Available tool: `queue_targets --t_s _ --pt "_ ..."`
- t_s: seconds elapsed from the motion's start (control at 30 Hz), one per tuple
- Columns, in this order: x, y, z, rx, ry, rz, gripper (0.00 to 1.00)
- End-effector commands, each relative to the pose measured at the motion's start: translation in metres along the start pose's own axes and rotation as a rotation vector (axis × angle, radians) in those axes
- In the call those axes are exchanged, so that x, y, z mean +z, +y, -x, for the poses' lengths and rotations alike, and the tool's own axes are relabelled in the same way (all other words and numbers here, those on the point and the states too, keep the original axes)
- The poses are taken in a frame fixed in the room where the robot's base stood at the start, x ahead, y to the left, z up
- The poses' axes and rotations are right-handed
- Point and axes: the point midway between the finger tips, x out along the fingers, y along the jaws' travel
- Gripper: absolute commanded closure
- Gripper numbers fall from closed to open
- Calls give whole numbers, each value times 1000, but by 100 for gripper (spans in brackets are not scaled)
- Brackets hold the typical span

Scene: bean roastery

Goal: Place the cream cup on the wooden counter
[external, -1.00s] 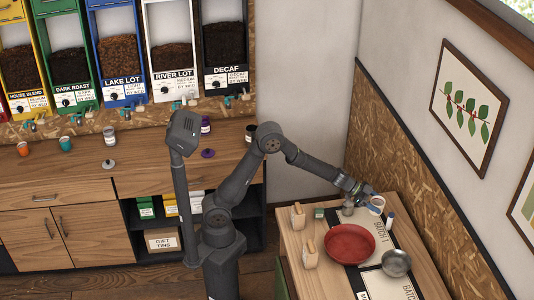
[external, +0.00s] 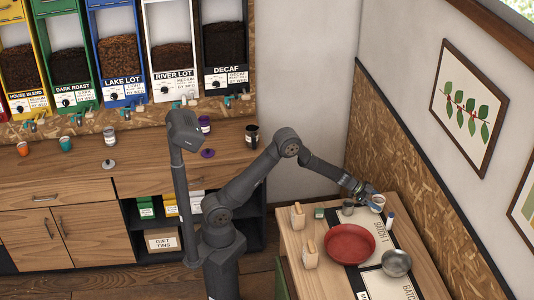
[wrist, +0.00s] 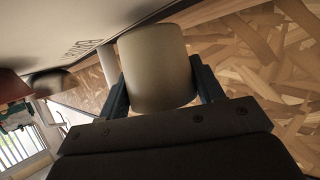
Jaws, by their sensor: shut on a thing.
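The cream cup (wrist: 157,68) is between the two fingers of my gripper (wrist: 160,88) in the wrist view. The fingers are shut on its sides. In the external view my gripper (external: 369,196) holds the cup (external: 377,203) at the back right of the batch table (external: 291,236). I cannot tell whether the cup touches the table or hangs just above it. The wooden counter (external: 60,174) runs along the back wall at left, away from my gripper.
A grey cup (external: 348,207), a white-and-blue cylinder (external: 390,219), a red bowl (external: 350,244) and a metal bowl (external: 397,263) stand near my gripper.

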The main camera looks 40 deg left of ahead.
Motion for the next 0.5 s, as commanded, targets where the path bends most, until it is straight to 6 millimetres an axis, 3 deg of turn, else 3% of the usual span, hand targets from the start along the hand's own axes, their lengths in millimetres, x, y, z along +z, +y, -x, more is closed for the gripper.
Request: queue_targets --t_s 0.1,0.5 --pt "11 0 -6 0 1 0 64" --pt "15 0 -8 0 1 -1 64"
